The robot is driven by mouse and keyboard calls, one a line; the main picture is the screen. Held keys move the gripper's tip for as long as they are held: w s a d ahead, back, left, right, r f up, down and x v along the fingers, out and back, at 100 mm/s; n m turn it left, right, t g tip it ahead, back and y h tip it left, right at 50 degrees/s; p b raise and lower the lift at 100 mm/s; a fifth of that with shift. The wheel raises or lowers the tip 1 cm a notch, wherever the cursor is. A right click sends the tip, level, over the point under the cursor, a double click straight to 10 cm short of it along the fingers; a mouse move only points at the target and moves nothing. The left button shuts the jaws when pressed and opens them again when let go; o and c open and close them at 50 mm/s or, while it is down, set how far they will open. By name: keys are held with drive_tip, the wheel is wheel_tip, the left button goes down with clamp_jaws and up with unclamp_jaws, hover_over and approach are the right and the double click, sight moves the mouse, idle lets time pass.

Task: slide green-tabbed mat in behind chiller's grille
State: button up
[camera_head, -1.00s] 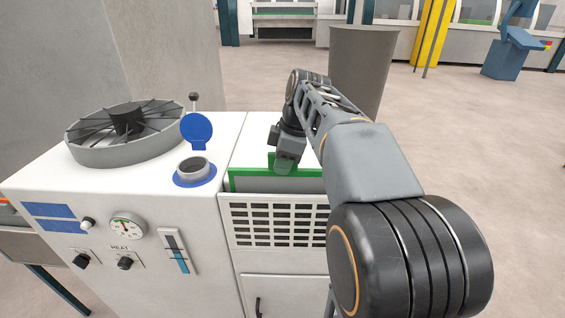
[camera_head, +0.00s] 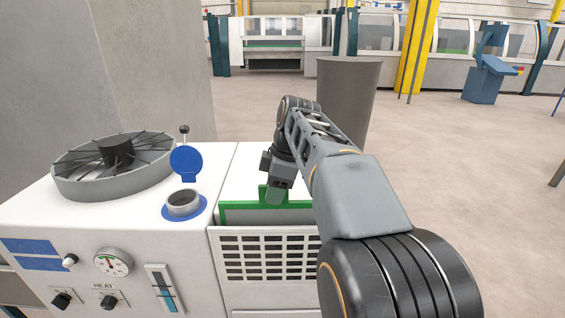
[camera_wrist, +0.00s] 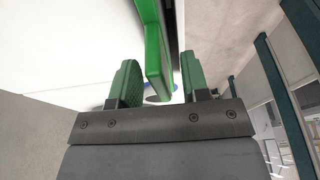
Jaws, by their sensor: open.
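The chiller is a white cabinet (camera_head: 130,215) at the lower left in the head view, with a slotted grille (camera_head: 268,257) on its front. The green-tabbed mat (camera_head: 240,213) stands upright behind the grille, its green-framed top edge showing above the grille's top; the rest is hidden. Its green tab (camera_head: 263,194) sticks up at my gripper (camera_head: 276,196). In the wrist view my gripper (camera_wrist: 160,85) is open, its green-padded fingers on either side of the mat's green edge (camera_wrist: 153,45), with gaps seen on both sides.
A round fan (camera_head: 115,165) and a filler neck (camera_head: 184,203) with raised blue cap stand on the cabinet top, left of the mat. A grey bin (camera_head: 345,100) stands behind my arm. Open floor lies to the right.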

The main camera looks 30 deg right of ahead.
drive_tip(key=p+v, duration=0.2)
drive_tip(key=v, duration=1)
drive_tip(key=shift+s+d, duration=0.1)
drive_tip(key=shift+s, duration=0.05)
